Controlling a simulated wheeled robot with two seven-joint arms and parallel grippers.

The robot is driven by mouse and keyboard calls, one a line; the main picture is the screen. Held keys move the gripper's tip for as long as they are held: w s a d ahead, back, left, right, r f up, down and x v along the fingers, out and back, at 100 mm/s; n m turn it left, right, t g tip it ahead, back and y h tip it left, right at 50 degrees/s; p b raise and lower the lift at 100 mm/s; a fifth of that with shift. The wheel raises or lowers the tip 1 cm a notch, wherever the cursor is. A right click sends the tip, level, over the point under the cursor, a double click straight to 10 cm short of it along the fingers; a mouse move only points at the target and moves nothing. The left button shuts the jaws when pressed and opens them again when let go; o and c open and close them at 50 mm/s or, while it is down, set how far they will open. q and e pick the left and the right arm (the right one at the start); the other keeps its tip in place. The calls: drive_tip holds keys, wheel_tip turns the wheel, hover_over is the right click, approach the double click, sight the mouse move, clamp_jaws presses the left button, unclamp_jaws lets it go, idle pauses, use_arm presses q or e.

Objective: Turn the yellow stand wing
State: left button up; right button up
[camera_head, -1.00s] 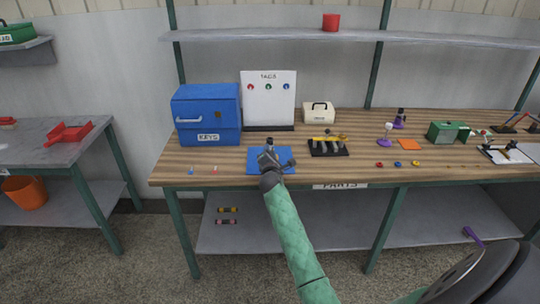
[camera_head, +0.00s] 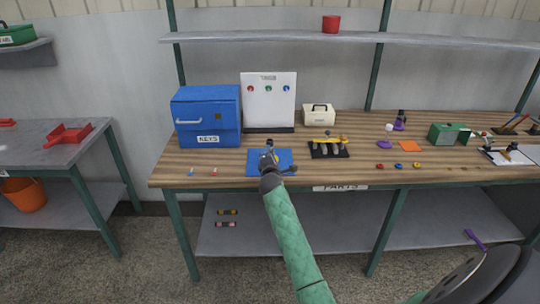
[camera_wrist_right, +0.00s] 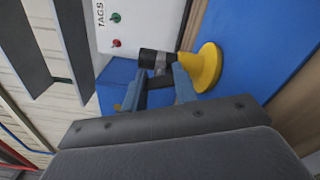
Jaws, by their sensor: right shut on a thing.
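In the right wrist view a yellow stand (camera_wrist_right: 205,68) with a round flared base sits on the blue mat (camera_wrist_right: 235,35). A grey stem part with a black end (camera_wrist_right: 154,58) extends from it to the left. My right gripper (camera_wrist_right: 161,78) is shut on a dark part of the stand, which looks like its wing; the fingers partly hide it. In the head view my right gripper (camera_head: 270,160) is over the blue mat (camera_head: 254,168) and covers most of the stand. My left gripper is not in view.
Behind the mat stand a blue KEYS box (camera_head: 206,112) and a white TAGS board (camera_head: 268,98). A black rack (camera_head: 328,150) is close on the right. Small coloured pegs lie at the left front.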

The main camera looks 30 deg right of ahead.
drive_tip(key=o, duration=1)
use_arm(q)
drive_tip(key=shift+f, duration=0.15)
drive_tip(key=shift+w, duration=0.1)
use_arm(e)
drive_tip(key=shift+s+a+f, duration=0.1)
drive_tip(key=shift+s, duration=0.1)
use_arm(q)
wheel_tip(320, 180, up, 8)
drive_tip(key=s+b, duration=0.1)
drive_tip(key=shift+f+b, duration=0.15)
drive_tip(key=shift+b, duration=0.25)
use_arm(e)
drive_tip(key=v, duration=0.7)
drive_tip(key=shift+s+a, duration=0.1)
drive_tip(key=shift+s, duration=0.1)
